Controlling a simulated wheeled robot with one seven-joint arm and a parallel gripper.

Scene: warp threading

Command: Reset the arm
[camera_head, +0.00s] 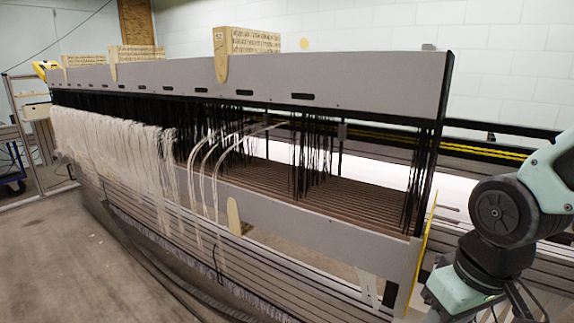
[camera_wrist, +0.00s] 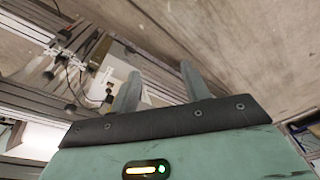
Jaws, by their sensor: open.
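My arm (camera_head: 505,215) shows at the right edge of the head view, to the right of the loom's near end. It is bent, and its gripper is outside that view. In the wrist view my gripper (camera_wrist: 158,82) has its two grey fingers apart with nothing between them. The fingers point up in the picture, with grey floor and part of a metal frame beyond them. A green light glows on the wrist housing.
The long loom frame (camera_head: 330,80) fills the middle of the head view. White warp threads (camera_head: 110,150) hang at its left, and black cords (camera_head: 310,160) hang inside it. Bare floor (camera_head: 60,250) lies at the front left. Metal rails (camera_wrist: 95,60) show in the wrist view.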

